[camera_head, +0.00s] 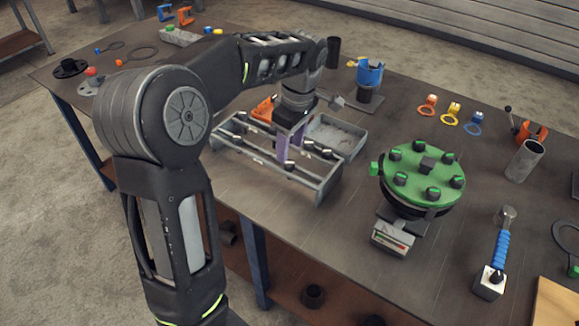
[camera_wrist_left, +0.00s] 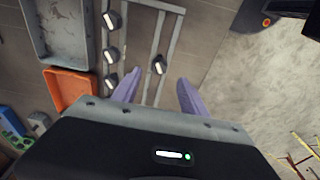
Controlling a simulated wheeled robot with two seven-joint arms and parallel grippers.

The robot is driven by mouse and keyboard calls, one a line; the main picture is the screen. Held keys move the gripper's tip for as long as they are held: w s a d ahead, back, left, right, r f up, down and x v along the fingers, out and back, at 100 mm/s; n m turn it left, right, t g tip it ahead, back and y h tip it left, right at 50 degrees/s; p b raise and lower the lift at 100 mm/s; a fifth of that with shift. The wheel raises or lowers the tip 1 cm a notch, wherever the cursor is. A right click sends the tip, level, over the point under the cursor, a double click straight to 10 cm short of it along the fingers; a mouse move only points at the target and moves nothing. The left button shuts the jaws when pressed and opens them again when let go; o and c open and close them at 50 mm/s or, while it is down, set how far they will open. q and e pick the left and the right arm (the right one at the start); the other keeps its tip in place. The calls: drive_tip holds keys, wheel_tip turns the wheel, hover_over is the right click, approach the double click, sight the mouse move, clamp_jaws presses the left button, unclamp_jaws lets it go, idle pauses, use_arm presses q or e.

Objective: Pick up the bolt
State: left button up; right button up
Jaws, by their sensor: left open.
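Several bolts with dark, light-edged heads sit in a grey metal rack (camera_head: 325,187) on the table. My left gripper (camera_head: 290,153) is open above the rack, its purple fingers pointing down. One bolt (camera_head: 288,165) is just below the fingertips in the head view. In the left wrist view a lone bolt (camera_wrist_left: 159,65) lies ahead of the gap between the open fingers (camera_wrist_left: 158,84), nothing held. Another row of bolts (camera_wrist_left: 111,53) is left of the fingers there. Whether the fingers touch the bolt, I cannot tell. My right gripper is not in view.
A grey tray (camera_wrist_left: 64,52) and an orange bin (camera_wrist_left: 70,88) stand beside the rack. A green flange (camera_head: 425,172) with bolts is to its right. The front middle of the table is clear.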

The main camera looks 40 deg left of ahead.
sight(290, 162)
use_arm(q)
drive_tip(key=shift+w+a+f+p, duration=0.15)
drive_tip(key=shift+f+p, duration=0.4)
drive_tip(key=shift+f, duration=2.05)
drive_tip(key=shift+c, duration=0.2)
clamp_jaws()
